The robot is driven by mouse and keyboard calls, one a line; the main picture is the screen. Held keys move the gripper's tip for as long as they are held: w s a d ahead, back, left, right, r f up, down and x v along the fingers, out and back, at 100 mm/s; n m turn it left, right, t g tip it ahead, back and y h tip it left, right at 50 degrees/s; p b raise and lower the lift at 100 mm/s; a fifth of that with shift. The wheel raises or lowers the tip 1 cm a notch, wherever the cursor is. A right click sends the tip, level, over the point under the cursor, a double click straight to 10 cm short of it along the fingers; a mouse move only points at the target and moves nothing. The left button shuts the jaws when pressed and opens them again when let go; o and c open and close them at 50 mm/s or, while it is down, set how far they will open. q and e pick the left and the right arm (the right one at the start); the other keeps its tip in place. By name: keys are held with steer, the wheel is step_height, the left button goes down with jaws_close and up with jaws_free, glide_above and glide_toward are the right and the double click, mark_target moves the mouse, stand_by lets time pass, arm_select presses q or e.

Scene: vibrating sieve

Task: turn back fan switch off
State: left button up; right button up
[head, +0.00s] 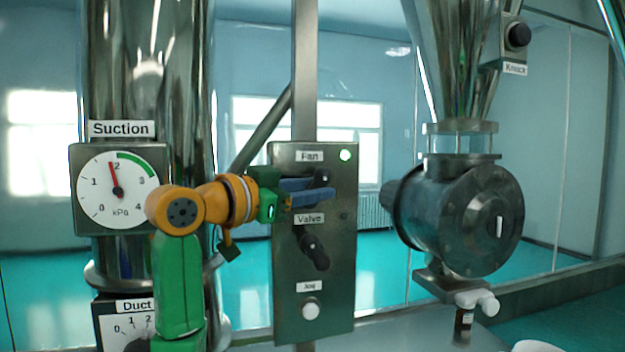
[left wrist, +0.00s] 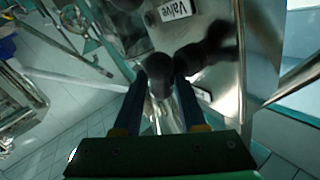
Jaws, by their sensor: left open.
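The fan switch (head: 321,177) is a dark knob under the Fan label on the grey control panel (head: 285,255). My right gripper is not in view.
The black valve knob (head: 314,250) sticks out just below the left gripper, and a white button (head: 311,308) sits lower. A Suction gauge (head: 118,188) reads near 2 at left.

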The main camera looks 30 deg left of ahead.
arm_select(q)
steer(key=shift+w+f, duration=0.25)
steer(key=shift+w, duration=0.55)
steer(key=c, duration=0.3)
steer(key=shift+f, duration=0.1)
jaws_close()
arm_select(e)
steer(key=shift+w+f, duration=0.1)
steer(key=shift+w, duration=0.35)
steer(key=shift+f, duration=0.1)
